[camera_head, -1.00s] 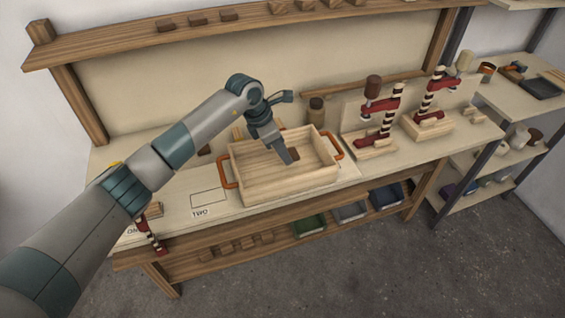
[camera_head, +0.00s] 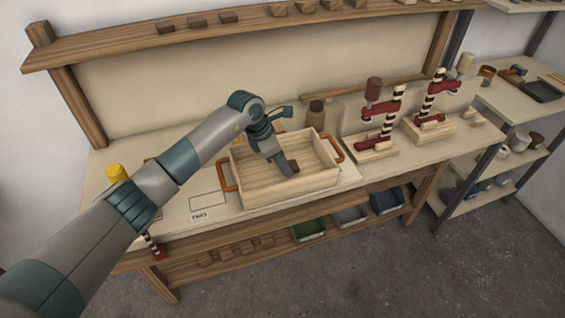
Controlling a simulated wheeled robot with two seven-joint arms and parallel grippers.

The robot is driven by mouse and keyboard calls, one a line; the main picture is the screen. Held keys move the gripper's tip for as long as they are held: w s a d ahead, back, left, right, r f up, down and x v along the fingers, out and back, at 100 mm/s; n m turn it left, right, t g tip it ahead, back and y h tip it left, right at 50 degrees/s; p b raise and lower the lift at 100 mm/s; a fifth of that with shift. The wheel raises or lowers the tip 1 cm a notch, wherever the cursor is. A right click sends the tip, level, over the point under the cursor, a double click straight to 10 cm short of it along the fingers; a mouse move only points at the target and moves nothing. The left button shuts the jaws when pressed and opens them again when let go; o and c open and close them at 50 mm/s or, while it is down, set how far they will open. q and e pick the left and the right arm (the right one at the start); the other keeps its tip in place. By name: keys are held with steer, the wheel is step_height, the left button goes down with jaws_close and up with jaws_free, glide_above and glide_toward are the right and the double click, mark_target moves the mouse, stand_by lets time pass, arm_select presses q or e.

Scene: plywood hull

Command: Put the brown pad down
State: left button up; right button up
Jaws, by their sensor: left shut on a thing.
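The brown pad (camera_head: 293,166) is a small dark brown block at the tip of my left gripper (camera_head: 287,169). The gripper is shut on it, pointing down inside the wooden tray (camera_head: 262,201). The pad is over or at the tray floor; I cannot tell whether it touches. The jaws hide part of the pad. The tray is pale wood with an orange handle at each end and stands on the workbench. My right gripper is not in view.
Two red clamps on wooden blocks (camera_head: 378,150) stand right of the tray. A brown jar (camera_head: 316,114) stands behind it. A marked rectangle labelled TWO (camera_head: 208,201) lies left on the bench (camera_head: 180,222). A yellow object (camera_head: 116,172) is near my arm.

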arm_select(q)
steer(key=shift+f, duration=0.1)
steer(key=o, duration=1)
steer(key=shift+a+r+p, duration=0.15)
steer(key=shift+r+p, duration=0.15)
steer(key=shift+r, duration=0.2)
steer(key=shift+p+v, duration=2.25)
steer(key=shift+v, duration=3.4)
